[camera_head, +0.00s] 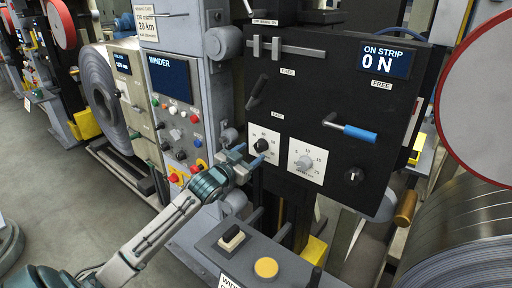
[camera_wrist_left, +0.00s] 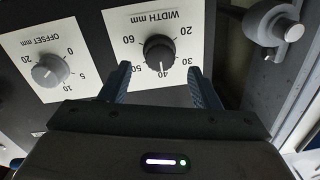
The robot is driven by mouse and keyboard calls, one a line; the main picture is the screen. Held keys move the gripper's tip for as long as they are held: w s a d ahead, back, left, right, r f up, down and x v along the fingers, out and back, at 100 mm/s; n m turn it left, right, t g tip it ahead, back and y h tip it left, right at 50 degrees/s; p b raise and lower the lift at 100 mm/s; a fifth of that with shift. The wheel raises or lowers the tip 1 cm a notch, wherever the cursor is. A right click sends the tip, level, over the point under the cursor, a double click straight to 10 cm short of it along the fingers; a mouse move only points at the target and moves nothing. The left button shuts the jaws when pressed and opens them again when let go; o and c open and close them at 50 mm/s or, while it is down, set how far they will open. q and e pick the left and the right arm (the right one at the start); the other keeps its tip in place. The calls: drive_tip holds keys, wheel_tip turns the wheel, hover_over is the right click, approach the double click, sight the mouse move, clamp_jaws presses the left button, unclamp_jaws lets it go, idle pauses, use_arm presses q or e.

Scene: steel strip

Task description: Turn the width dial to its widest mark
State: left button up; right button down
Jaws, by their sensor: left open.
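The width dial is a black round knob (camera_head: 262,146) on a white plate on the black panel; it also shows in the left wrist view (camera_wrist_left: 158,50). Its plate reads "WIDTH mm" with numbers from 20 to 60. In the left wrist view the plate appears upside down, and the knob's white line points at about 40. My left gripper (camera_head: 250,155) is open just in front of the dial. In the left wrist view its two blue fingers (camera_wrist_left: 158,72) stand on either side of the knob, with gaps to it. My right gripper is not in view.
A grey offset dial (camera_head: 306,162) sits right beside the width dial. A blue-handled lever (camera_head: 355,132) and a black lever (camera_head: 257,92) stick out from the panel. Below is a grey console with a yellow button (camera_head: 266,267). A steel coil (camera_head: 462,245) is at right.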

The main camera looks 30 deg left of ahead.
sight(258, 148)
use_arm(q)
drive_tip(key=shift+w+d+p, duration=0.1)
drive_tip(key=shift+w+p, duration=0.2)
drive_tip(key=shift+w, duration=1.5)
drive_tip(key=shift+c, duration=0.3)
drive_tip(key=c, duration=0.9)
